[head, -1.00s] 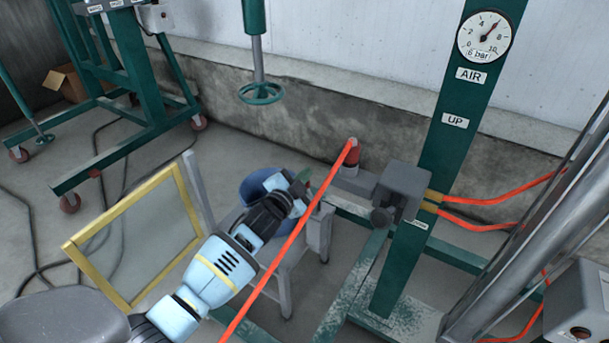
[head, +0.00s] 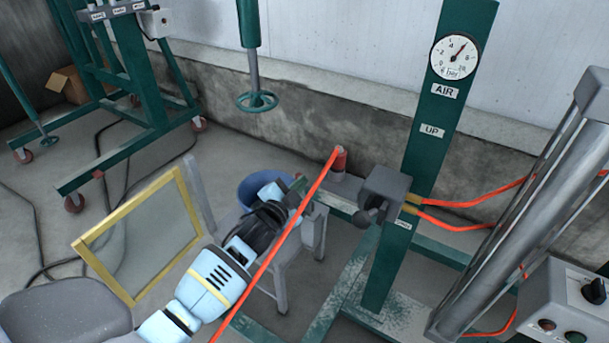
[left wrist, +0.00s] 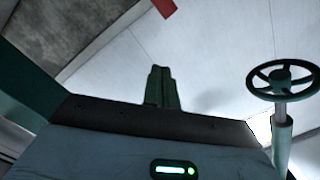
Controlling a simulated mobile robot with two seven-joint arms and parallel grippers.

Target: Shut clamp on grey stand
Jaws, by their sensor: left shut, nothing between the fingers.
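A grey valve box (head: 385,188) with a dark round-ended lever (head: 364,217) is on the green post (head: 425,150). A small label below it is too small to read. A grey stand (head: 308,235) stands left of the post, partly hidden by my left arm. I cannot clearly make out a clamp on it. My left gripper (head: 298,186) is shut and empty, over the stand's area and left of the valve box. Its green fingers show together in the left wrist view (left wrist: 162,88). My right gripper is not in view.
An orange hose (head: 290,240) crosses in front of my left arm up to a red cylinder (head: 339,160). A blue bucket (head: 258,186) is behind the gripper. A handwheel (head: 257,101) hangs above. A yellow-framed panel (head: 140,232) stands left; a control box (head: 570,305) is at lower right.

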